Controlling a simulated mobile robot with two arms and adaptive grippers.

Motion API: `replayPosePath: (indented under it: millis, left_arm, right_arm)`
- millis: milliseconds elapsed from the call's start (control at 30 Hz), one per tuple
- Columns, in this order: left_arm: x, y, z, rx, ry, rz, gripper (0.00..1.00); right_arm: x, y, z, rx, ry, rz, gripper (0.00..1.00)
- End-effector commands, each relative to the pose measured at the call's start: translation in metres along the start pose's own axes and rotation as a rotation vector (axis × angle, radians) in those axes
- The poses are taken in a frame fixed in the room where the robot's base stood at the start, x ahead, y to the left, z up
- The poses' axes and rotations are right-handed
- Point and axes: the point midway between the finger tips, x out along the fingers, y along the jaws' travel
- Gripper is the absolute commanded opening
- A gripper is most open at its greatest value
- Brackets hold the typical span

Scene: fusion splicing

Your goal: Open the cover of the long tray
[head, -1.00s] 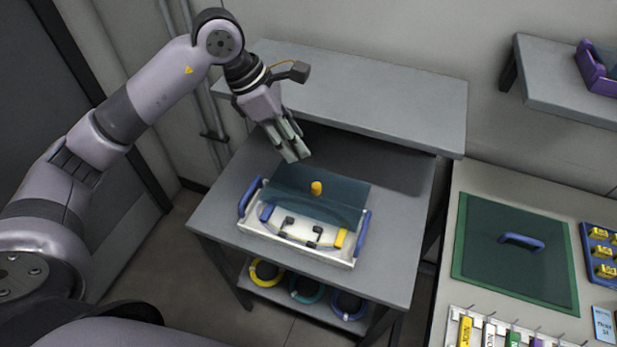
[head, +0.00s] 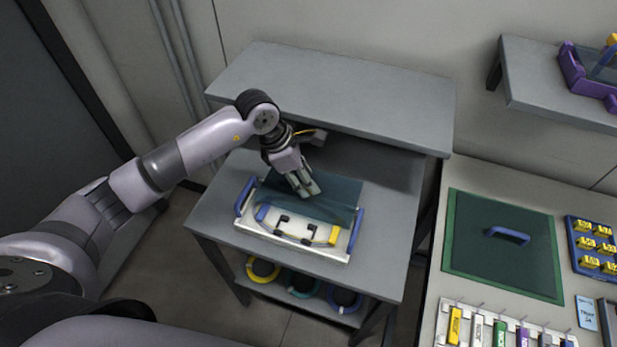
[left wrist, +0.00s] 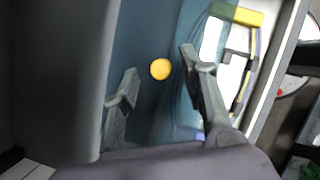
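The long tray (head: 293,247) is a white box with blue end handles on the grey table. Its cover (head: 343,197) is a see-through blue-teal panel behind the uncovered front part, and it looks raised and tilted back. My left gripper (head: 309,189) is over the cover and hides its yellow knob in the head view. In the left wrist view the yellow knob (left wrist: 160,69) shows between the two spread fingers of my left gripper (left wrist: 159,64). The cover (left wrist: 155,30) lies behind the fingers. I cannot tell whether they touch the knob. My right gripper is not in view.
A raised grey shelf (head: 340,95) stands behind the tray, close to my left arm. Coloured rings (head: 262,270) lie on the lower shelf. A bench at right holds a green-edged panel with a blue handle (head: 508,235). The table around the tray is clear.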

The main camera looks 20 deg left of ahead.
Motion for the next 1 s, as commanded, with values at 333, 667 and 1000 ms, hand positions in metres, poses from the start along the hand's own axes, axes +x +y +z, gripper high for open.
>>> replayPosePath:
  millis: [333, 667, 1000]
  left_arm:
    - [0.018, 0.000, 0.000, 0.001, 0.000, 0.000, 0.39]
    - [0.018, 0.000, 0.000, 0.001, 0.000, 0.000, 0.27]
    - [0.017, 0.000, 0.000, 0.001, 0.000, 0.001, 0.05]
  right_arm:
    - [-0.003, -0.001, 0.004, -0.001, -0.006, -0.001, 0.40]
    - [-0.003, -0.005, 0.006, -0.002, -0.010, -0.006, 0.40]
    - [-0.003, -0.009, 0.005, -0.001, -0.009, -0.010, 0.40]
